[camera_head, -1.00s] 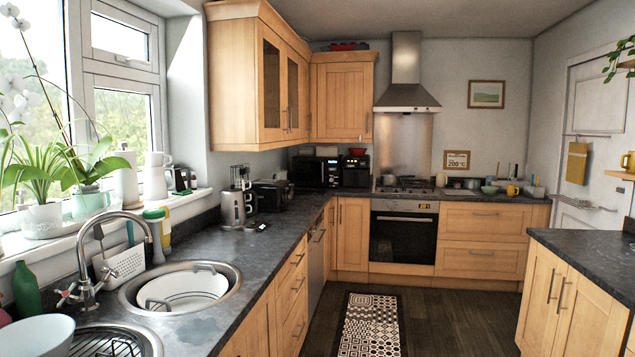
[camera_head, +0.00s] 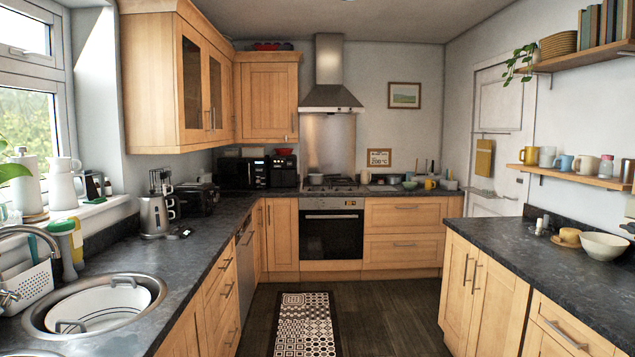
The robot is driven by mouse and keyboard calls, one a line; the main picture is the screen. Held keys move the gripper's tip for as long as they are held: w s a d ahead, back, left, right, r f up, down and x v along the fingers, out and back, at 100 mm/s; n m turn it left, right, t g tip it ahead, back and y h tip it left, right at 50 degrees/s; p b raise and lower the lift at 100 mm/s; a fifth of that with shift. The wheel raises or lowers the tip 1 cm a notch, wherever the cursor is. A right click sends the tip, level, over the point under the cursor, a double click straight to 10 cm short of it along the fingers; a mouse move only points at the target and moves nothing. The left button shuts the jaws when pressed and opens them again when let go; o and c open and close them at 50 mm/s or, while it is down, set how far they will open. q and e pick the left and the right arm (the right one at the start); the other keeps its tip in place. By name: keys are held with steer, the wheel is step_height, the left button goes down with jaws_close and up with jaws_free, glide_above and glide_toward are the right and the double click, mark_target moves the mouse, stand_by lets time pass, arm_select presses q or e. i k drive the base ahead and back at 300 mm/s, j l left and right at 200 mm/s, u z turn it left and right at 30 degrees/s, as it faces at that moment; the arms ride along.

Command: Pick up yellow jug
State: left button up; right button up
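A yellow mug-shaped vessel (camera_head: 430,184) stands upright on the far counter, right of the stove; it is small in view, and I cannot tell whether it is the jug. Another yellow vessel (camera_head: 530,155) stands at the left end of the lower wall shelf on the right. A dark and white part of my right arm shows at the right edge; its fingers cannot be made out clearly. My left gripper is not in view. Both yellow vessels are far from my arms.
The left counter holds a round sink (camera_head: 95,312) with a white bowl in it, a kettle (camera_head: 154,214) and a toaster (camera_head: 195,199). The right counter (camera_head: 520,243) carries a pale bowl (camera_head: 604,246). The floor between, with a patterned rug (camera_head: 304,325), is free.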

mark_target(429, 183)
steer(key=i+l, duration=0.1)
steer(key=i, duration=0.2)
steer(key=i+l+z, duration=0.1)
steer(key=i, duration=0.2)
steer(key=i+u, duration=0.1)
steer(key=i, duration=0.75)
steer(key=i+l, duration=0.1)
steer(key=i, duration=1.6)
steer(key=i+j, duration=0.1)
steer(key=i, duration=0.75)
steer(key=i+l+z, duration=0.15)
steer(key=i+z, duration=0.25)
steer(key=i, duration=0.5)
steer(key=i+j+z, duration=0.15)
steer(key=i+z, duration=0.25)
steer(key=i, duration=0.5)
